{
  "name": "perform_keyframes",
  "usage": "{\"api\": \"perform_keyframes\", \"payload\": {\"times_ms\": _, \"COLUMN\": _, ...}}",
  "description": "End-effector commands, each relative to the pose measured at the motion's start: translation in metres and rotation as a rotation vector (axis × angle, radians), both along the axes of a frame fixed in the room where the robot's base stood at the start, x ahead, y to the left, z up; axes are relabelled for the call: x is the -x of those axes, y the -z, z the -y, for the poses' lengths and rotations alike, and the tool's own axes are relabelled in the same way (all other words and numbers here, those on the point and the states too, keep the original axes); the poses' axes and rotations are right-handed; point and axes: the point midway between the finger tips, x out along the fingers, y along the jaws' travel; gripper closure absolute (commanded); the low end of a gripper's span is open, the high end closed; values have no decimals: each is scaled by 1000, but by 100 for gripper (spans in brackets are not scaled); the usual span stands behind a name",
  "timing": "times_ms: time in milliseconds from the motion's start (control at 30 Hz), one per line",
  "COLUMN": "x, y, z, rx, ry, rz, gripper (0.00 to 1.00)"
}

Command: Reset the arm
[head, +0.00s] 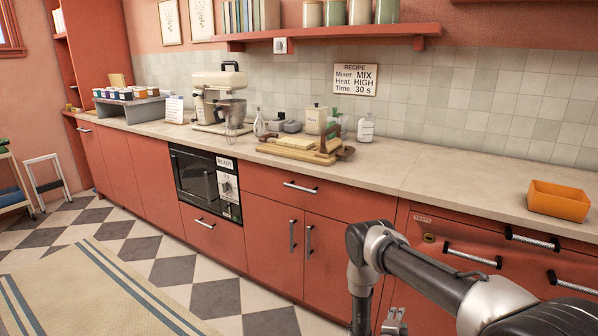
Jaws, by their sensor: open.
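My gripper (394,323) shows only in part at the bottom edge of the head view, below the bent arm. It hangs in front of the red lower cabinets, away from the countertop. Its visible part is grey metal and looks empty; the lower part of it is cut off by the frame edge. My arm reaches in from the lower right corner and bends down at the middle right.
A long countertop (440,180) carries a stand mixer (220,95), a wooden board (300,150) and an orange bin (558,201). Drawer handles (472,255) stick out near my arm. A shelf (340,33) with canisters hangs above. The checkered floor at left is mostly free.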

Motion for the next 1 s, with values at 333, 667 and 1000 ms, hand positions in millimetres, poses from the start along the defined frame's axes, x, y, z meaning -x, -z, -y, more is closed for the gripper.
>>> {"api": "perform_keyframes", "payload": {"times_ms": 333, "x": 67, "y": 41, "z": -65, "rx": -10, "ry": -465, "rz": -880, "gripper": 59}}
{"api": "perform_keyframes", "payload": {"times_ms": 667, "x": 88, "y": -142, "z": -117, "rx": -2, "ry": -1086, "rz": -1287, "gripper": 59}}
{"api": "perform_keyframes", "payload": {"times_ms": 1000, "x": 152, "y": -361, "z": -102, "rx": 123, "ry": -1537, "rz": -1414, "gripper": 59}}
